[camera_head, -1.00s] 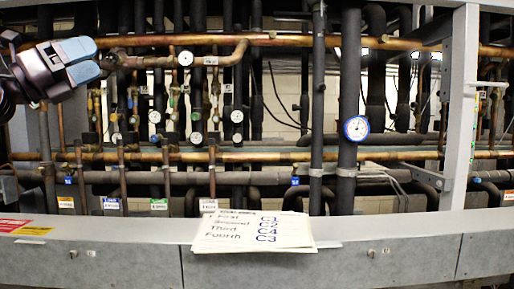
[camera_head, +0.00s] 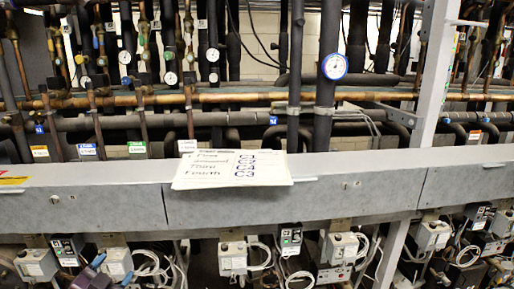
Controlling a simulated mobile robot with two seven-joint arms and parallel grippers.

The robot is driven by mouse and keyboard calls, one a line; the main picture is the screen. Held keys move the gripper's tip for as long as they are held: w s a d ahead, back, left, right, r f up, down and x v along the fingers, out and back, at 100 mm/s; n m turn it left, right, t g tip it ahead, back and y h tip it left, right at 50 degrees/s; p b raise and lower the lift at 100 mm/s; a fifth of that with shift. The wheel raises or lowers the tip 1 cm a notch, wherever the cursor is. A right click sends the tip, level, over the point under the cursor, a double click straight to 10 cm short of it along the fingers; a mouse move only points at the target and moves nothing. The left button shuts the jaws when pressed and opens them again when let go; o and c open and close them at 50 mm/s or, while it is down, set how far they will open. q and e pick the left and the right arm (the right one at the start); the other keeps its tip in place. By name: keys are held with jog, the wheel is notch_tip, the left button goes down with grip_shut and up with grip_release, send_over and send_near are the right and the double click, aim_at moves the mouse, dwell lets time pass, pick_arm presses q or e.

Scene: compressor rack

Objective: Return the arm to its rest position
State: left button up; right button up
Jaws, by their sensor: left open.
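My left gripper (camera_head: 110,270) shows only in part at the bottom left edge of the head view, as dark purple-grey pieces. Its jaws are apart and I see nothing held between them. It is low in the picture, below the grey beam (camera_head: 300,205) and in front of the switch boxes. The rest of my left arm is cut off by the frame. My right gripper is not in view.
A paper sign (camera_head: 232,169) with handwritten lines sits on the beam. Behind it are copper and black pipes and a blue-rimmed gauge (camera_head: 334,66). Below hang several switch boxes (camera_head: 233,258) with loose cables. A grey post (camera_head: 432,80) stands at right.

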pick_arm(q)
jog(key=s+d+f+n+g, duration=0.2)
jog(key=s+d+f+n, duration=0.1)
jog(key=s+f, duration=0.7)
jog(key=s+d+f+n+g+y, duration=0.1)
jog(key=s+d+f+n+g, duration=0.2)
jog(key=s+f, duration=0.8)
jog(key=shift+s+d+n+g+y, duration=0.15)
jog(key=shift+s+n+g+y, duration=0.2)
jog(key=shift+s, duration=0.45)
